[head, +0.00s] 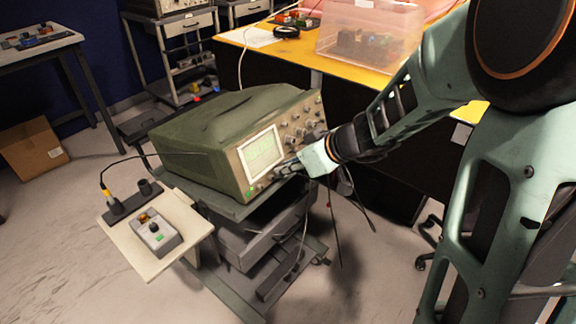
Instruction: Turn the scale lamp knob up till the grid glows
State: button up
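The green oscilloscope (225,135) stands on a cart with its front panel facing right. Its screen (262,152) looks pale green; fine grid lines are too small to make out clearly. Several knobs (296,128) sit on the panel to the right of the screen. My gripper (284,172) is at the lower part of the panel, just below and right of the screen. Its fingers are dark and small here, so I cannot tell whether they are open or shut, or touch a knob. The scale lamp knob cannot be picked out; the gripper covers part of the lower panel.
A pale side shelf (150,262) with a small grey box (157,236) juts out at the left of the cart (262,290). Cables hang below the panel. A yellow table (262,40) with a clear bin (368,54) stands behind. The floor at left is mostly clear.

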jog(key=shift+c, duration=0.5)
grip_shut()
jog(key=m+y+b, duration=0.1)
jog(key=m+y, duration=0.2)
jog(key=m, duration=0.4)
jog(key=d+f+m+y, duration=0.1)
jog(key=m+y, duration=0.2)
jog(key=m, duration=0.4)
jog(key=f+m+y+b, duration=0.1)
jog(key=m+y, duration=0.3)
jog(key=m, duration=0.4)
jog(key=shift+w+d+f+b, duration=0.1)
jog(key=shift+w+d+b, duration=0.1)
jog(key=shift+b, duration=0.1)
dwell(0.4)
jog(key=shift+o, duration=0.5)
grip_release()
